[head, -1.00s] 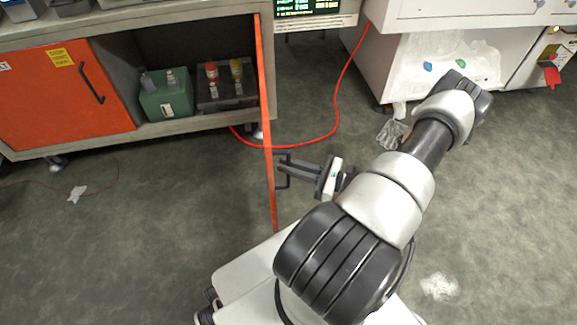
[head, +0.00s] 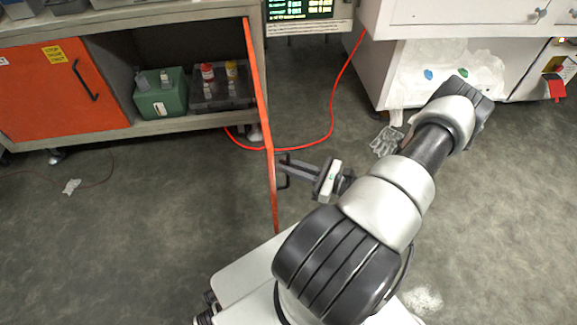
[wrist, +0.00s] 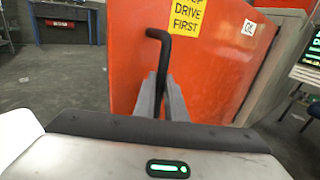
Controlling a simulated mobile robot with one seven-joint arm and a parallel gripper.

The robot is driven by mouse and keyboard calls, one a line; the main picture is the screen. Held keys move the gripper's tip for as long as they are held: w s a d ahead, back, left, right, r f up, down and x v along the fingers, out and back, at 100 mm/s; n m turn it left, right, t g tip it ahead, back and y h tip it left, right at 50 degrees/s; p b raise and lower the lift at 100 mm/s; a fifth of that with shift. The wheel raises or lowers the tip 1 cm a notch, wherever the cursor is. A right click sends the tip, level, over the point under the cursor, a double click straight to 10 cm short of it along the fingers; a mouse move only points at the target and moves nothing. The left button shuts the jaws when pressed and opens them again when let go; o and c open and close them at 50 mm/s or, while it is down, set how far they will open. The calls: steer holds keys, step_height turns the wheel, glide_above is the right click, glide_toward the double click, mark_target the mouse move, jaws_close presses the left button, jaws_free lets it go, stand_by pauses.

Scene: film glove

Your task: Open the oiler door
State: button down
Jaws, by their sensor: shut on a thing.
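The orange cabinet door (head: 262,110) stands swung out from the bench, seen nearly edge-on in the head view. In the wrist view its broad orange face (wrist: 225,75) carries a yellow "DRIVE FIRST" label (wrist: 188,18). A black bar handle (wrist: 160,36) sticks out from this face. My gripper (head: 285,168) is at the handle, on the right side of the door. In the wrist view its two grey fingers (wrist: 162,90) are shut on the handle, one on each side. The lower end of the handle is hidden between the fingers.
The open bay holds a green box (head: 161,97) and a dark tray with red-capped and yellow-capped bottles (head: 222,95). A second orange door (head: 55,90) at left is closed. A red cable (head: 333,110) and a glove (head: 386,140) lie on the floor.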

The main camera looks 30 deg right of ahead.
steer(key=shift+w+d, duration=0.1)
steer(key=shift+d, duration=0.1)
stand_by(0.3)
steer(key=c, duration=1.8)
jaws_free()
steer(key=p+v, duration=0.1)
steer(key=v, duration=1.6)
steer(key=shift+s, duration=0.3)
